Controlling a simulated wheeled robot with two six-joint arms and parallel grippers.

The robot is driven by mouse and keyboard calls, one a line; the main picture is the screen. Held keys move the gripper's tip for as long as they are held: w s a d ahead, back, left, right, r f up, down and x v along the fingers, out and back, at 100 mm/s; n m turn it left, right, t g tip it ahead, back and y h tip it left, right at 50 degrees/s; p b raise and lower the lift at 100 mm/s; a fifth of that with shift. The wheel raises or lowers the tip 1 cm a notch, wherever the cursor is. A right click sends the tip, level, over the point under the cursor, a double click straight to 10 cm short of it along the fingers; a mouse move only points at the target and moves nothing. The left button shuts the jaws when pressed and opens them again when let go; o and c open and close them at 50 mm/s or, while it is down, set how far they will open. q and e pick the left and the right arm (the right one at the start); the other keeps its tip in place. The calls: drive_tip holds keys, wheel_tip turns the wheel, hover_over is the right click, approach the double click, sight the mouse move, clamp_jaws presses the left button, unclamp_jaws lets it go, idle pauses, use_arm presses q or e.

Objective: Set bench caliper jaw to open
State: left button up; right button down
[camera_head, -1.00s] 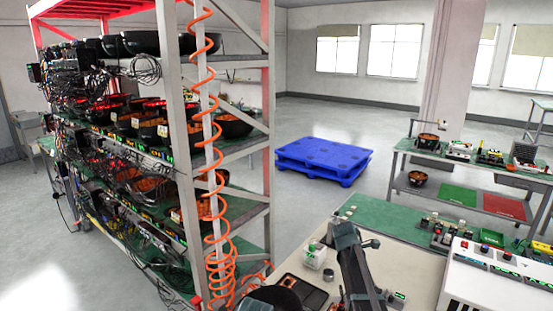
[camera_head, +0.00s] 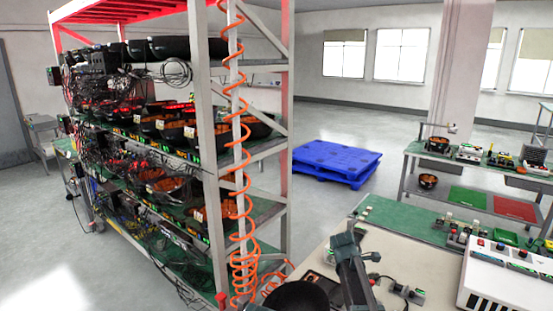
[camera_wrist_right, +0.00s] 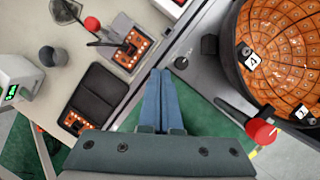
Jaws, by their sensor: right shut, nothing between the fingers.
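I cannot make out a bench caliper or its jaw for certain in either view. My right gripper (camera_wrist_right: 158,102) is shut and empty in the right wrist view, its two blue-grey fingers together above the edge of the pale bench (camera_wrist_right: 135,15). A red-knobbed lever (camera_wrist_right: 92,24) stands by an orange board (camera_wrist_right: 128,42) on that bench, up and left of the fingertips. A black case (camera_wrist_right: 99,93) lies left of the fingers. In the head view one arm of mine reaches up from the bottom; its fingertips are not clear. My left gripper is not identifiable.
A black bowl with orange panels (camera_wrist_right: 285,45) and a red knob (camera_wrist_right: 261,131) stand right of the fingers. A white device with a green display (camera_wrist_right: 14,88) is at the left. The rack (camera_head: 208,110) with a coiled orange hose (camera_head: 236,130) is close; open floor surrounds the blue pallet (camera_head: 335,162).

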drive_tip(key=s+a+m+y, duration=0.1)
drive_tip(key=s+a+m, duration=0.5)
drive_tip(key=s+a, duration=0.4)
drive_tip(key=s+a+f+m+y, duration=0.1)
drive_tip(key=s+a+m, duration=0.6)
drive_tip(key=s+a, duration=0.4)
drive_tip(key=s, duration=0.5)
drive_tip(key=shift+s+y, duration=0.15)
drive_tip(key=shift+y, duration=0.25)
drive_tip(key=shift+a, duration=0.1)
